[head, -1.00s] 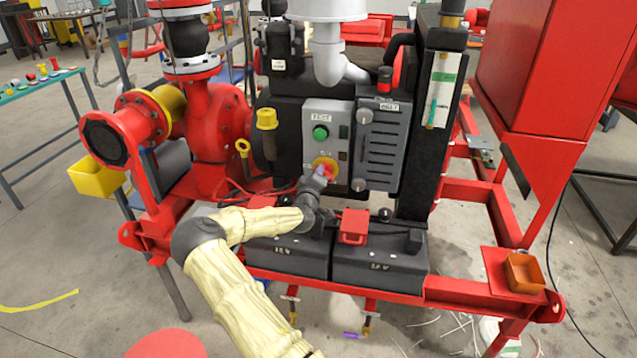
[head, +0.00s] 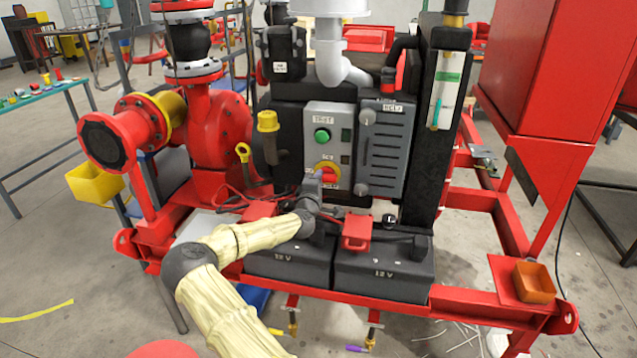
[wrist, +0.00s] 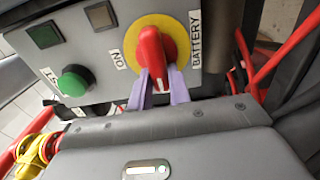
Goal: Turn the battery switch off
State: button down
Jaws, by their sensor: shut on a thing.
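The battery switch (wrist: 151,50) is a red knob on a round yellow plate (wrist: 177,32), with an ON label on one side and a BATTERY label on the other in the wrist view. In the head view the battery switch (head: 328,172) sits low on the grey control panel (head: 313,115), partly covered by my gripper (head: 318,180). My gripper also shows in the wrist view (wrist: 159,88), its two purple fingers shut on the red knob from below. The far part of the fingers is hidden behind the knob.
A green TEST button (head: 321,135) is above the switch on the panel. A grey vented box (head: 385,150) stands right beside it. Two black 12 V batteries (head: 383,271) with red terminal covers (head: 356,232) lie below my gripper. A red pump (head: 215,130) stands to the left.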

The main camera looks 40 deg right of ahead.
jog(key=c, duration=1.3)
grip_release()
jog(key=v, duration=1.7)
jog(key=shift+s+b, duration=0.2)
jog(key=shift+b, duration=0.25)
jog(key=shift+a, duration=0.1)
